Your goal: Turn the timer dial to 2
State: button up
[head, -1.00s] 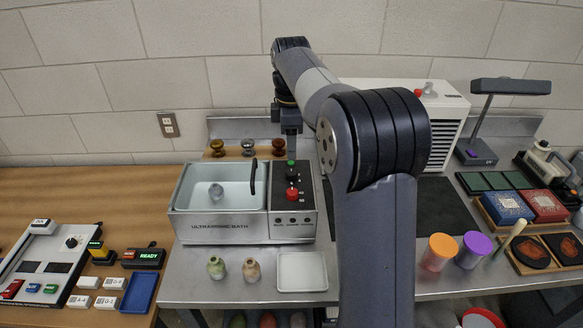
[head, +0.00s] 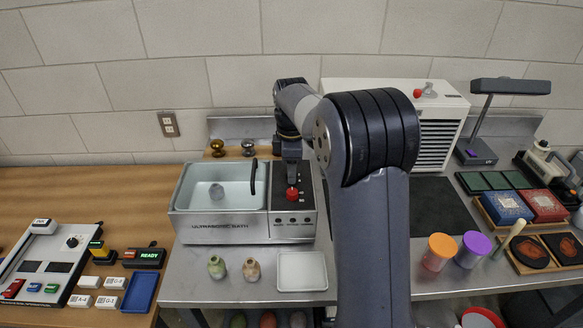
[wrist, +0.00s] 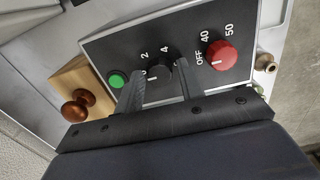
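The timer dial (wrist: 160,72) is a small black knob on the black panel (wrist: 100,45) of the ultrasonic bath, seen in the wrist view. The marks 2 and 4 show beside it, with 0 partly hidden. The fingers of my gripper (wrist: 158,80) are apart, one on each side of the dial; I cannot tell whether they touch it. Where its pointer aims is unclear. In the head view my gripper (head: 291,172) is over the panel and hides the dial.
A red knob (wrist: 222,54) marked OFF, 40, 50 is on one side of the dial, and a green button (wrist: 118,79) on the other. A brown wooden knob (wrist: 78,107) stands beyond.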

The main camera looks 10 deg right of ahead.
jog(key=c, duration=0.7)
jog(key=shift+m, duration=0.4)
jog(key=m+p, duration=0.2)
jog(key=m, duration=0.2)
jog(key=shift+m, duration=0.3)
jog(key=m+p, duration=0.1)
jog(key=m, duration=0.5)
jog(key=shift+m, duration=0.3)
jog(key=o, duration=1)
